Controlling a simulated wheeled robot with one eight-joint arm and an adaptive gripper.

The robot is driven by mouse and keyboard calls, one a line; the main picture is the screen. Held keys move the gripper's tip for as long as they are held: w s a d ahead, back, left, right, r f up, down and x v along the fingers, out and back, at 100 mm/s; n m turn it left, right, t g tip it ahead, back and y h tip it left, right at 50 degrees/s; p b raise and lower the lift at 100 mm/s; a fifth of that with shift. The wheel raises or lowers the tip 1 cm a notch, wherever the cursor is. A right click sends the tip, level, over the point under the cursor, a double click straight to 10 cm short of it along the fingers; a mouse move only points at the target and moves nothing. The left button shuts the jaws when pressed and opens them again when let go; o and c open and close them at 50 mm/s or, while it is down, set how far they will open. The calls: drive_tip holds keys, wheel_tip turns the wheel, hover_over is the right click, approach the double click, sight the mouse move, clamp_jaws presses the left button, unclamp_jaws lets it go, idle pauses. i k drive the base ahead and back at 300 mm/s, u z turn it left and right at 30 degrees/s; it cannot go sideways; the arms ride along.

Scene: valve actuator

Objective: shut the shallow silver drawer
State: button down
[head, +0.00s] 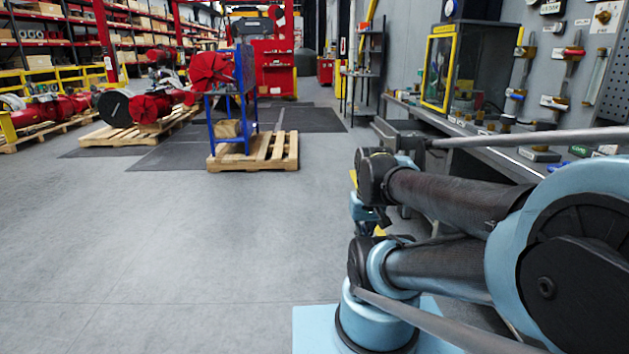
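I cannot make out the shallow silver drawer for sure in the head view. My folded arm covers much of the front of the grey workbench (470,147) on the right, where any drawers are mostly hidden. The end of my arm bends down near the middle right of the view. My gripper seems to be there, small, dark and partly hidden behind my own links. Its fingers cannot be told apart, so I cannot see whether it is open or holds anything.
A yellow-framed case (437,70) stands on the bench. A blue stand (234,105) rests on a wooden pallet (284,152) ahead. The grey floor (190,240) at left is clear.

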sight(394, 132)
drive_tip(key=z, duration=0.05)
drive_tip(key=i, duration=1.5)
drive_tip(key=z, duration=0.05)
